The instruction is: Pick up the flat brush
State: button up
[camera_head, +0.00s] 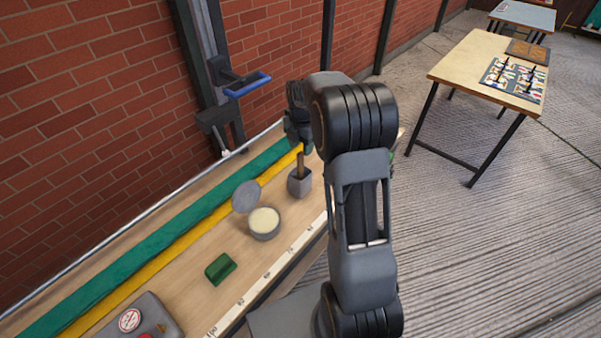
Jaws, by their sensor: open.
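A brown upright handle (300,165) stands in a small grey pot (299,184) on the long wooden bench. It looks like the flat brush's handle, but the pot hides its lower end, so I cannot be sure. My gripper (300,146) is dark and open, pointing down just above or behind the handle's top. My own arm covers part of it. I cannot tell whether the fingers are around the handle or apart from it.
On the bench (190,285) are an open tin (264,224) of cream paste, its lid (246,197), a green block (220,268) and a grey box (138,320). A blue-handled fixture (247,85) hangs by the brick wall. A table (470,60) stands far right, with open floor before it.

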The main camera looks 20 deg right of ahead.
jog(key=p, duration=0.2)
send_over(300, 173)
jog(key=w, duration=0.1)
jog(key=shift+w+d+f, duration=0.1)
jog(key=shift+d+f, duration=0.1)
jog(key=shift+f, duration=1.25)
jog(key=shift+d+f, duration=0.15)
jog(key=shift+f, duration=1.25)
jog(key=shift+c, duration=0.4)
grip_shut()
